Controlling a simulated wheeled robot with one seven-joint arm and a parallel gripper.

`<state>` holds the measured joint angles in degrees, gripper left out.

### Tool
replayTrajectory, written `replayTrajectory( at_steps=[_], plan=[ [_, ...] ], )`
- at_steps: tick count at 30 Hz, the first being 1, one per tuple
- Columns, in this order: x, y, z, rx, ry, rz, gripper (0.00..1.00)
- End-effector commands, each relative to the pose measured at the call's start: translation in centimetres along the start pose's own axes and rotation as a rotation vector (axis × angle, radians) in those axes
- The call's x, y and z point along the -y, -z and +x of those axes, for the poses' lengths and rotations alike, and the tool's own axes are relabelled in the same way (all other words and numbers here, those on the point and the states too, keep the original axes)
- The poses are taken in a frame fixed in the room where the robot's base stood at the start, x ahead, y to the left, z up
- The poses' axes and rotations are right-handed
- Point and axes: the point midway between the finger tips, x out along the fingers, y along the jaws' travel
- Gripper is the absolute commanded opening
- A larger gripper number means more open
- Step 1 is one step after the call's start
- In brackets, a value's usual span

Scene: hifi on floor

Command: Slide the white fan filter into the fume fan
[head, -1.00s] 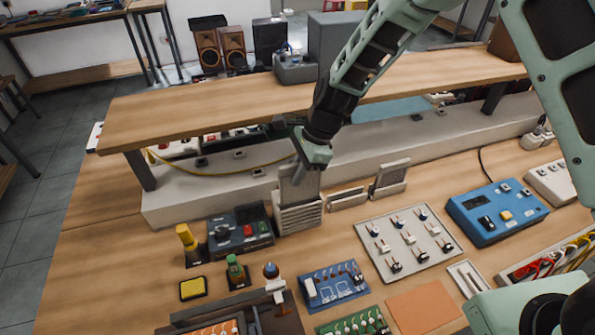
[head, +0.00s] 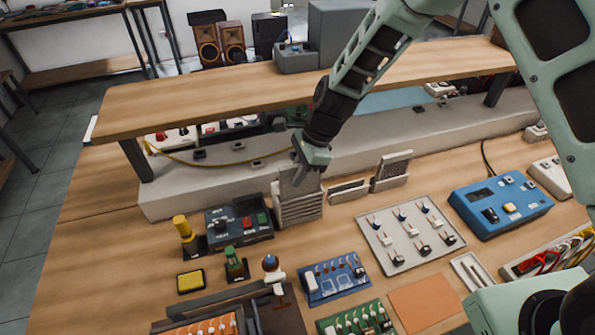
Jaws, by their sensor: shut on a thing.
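My gripper (head: 312,162) is shut on a flat grey-white panel, the fan filter (head: 296,182), held upright. The filter stands at the top of a pale, ridged box, which looks like the fume fan (head: 300,210), on the workbench. Its lower edge is hidden at the box's top, so I cannot tell how deep it sits inside. The fingers and wrist cover the filter's upper right part.
A low slotted stand (head: 348,191) and an upright grey panel in a holder (head: 392,171) are to the right. A dark control box (head: 239,222) is close on the left. A wooden shelf (head: 225,100) runs behind. A switch plate (head: 410,237) lies in front.

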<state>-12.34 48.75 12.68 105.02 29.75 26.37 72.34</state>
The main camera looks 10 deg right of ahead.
Motion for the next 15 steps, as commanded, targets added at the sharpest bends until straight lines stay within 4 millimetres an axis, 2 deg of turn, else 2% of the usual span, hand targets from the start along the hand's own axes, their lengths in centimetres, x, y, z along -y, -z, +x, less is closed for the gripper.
replayTrajectory(
  at_steps=[15],
  plan=[
    [0.0,0.8,1.9,0.0,0.0,-0.001,0.0]
  ],
)
